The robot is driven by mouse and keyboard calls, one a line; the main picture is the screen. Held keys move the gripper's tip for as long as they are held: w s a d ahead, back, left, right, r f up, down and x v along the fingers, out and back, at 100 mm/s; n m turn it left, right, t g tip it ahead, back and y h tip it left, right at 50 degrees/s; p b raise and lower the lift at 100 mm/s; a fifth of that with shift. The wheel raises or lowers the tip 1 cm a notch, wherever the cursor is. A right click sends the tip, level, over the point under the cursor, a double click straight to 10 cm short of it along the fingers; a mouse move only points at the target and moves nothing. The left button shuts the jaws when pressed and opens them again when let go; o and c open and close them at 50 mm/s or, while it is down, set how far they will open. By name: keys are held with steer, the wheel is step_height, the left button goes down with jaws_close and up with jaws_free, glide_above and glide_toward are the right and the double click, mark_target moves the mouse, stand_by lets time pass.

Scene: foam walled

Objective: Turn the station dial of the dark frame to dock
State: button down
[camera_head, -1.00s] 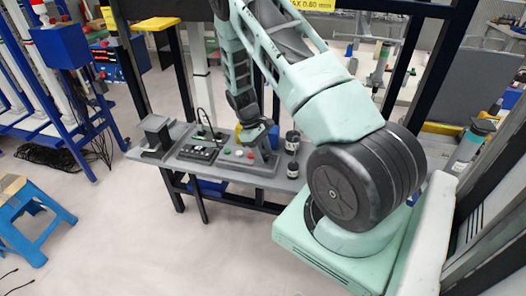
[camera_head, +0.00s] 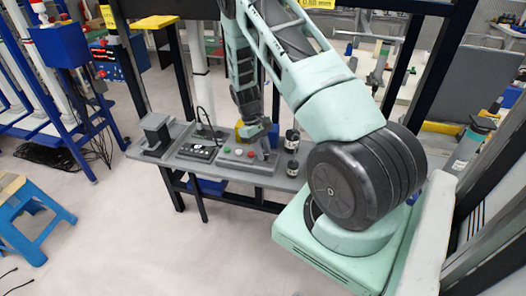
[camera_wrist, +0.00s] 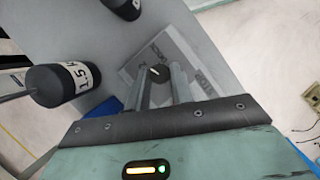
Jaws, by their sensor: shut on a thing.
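The station dial (camera_wrist: 158,73) is a small black knob with a pale mark, on a light grey plate (camera_wrist: 186,66) in the wrist view. Lettering that seems to read DOCK is on the plate above the knob, and another word lies to its right. Which label the mark points at I cannot tell. My gripper (camera_wrist: 160,78) has its fingers on both sides of the knob, shut on it. In the head view my gripper (camera_head: 262,147) is low over the grey bench of the dark frame (camera_head: 178,75); the dial is hidden there.
A control box with red and green buttons (camera_head: 238,152) sits beside my gripper. Black weights (camera_head: 292,140) stand at its right; one labelled weight (camera_wrist: 62,86) is close in the wrist view. A black button panel (camera_head: 198,152) and a dark block (camera_head: 157,132) are left. A blue stool (camera_head: 30,215) stands on open floor.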

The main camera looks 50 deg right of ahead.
steer(key=m, duration=0.2)
steer(key=m+y, duration=0.1)
steer(key=m, duration=0.1)
steer(key=shift+d+m+t+y+b, duration=0.2)
steer(key=shift+m+t+y+b, duration=0.1)
steer(key=shift+t, duration=0.1)
steer(key=shift+d+m+t+y, duration=0.1)
steer(key=shift+m+t+y, duration=0.25)
steer(key=shift+m, duration=0.9)
steer(key=shift+d+m+t+y, duration=0.1)
steer(key=shift+m+t+y, duration=0.25)
steer(key=shift+m, duration=0.9)
steer(key=c, duration=1.2)
jaws_free()
steer(key=shift+s, duration=0.1)
steer(key=shift+r+b, duration=0.1)
steer(key=shift+b, duration=0.2)
steer(key=b+v, duration=0.2)
steer(key=v, duration=1.5)
steer(key=shift+w, duration=0.25)
steer(key=shift+d, duration=0.15)
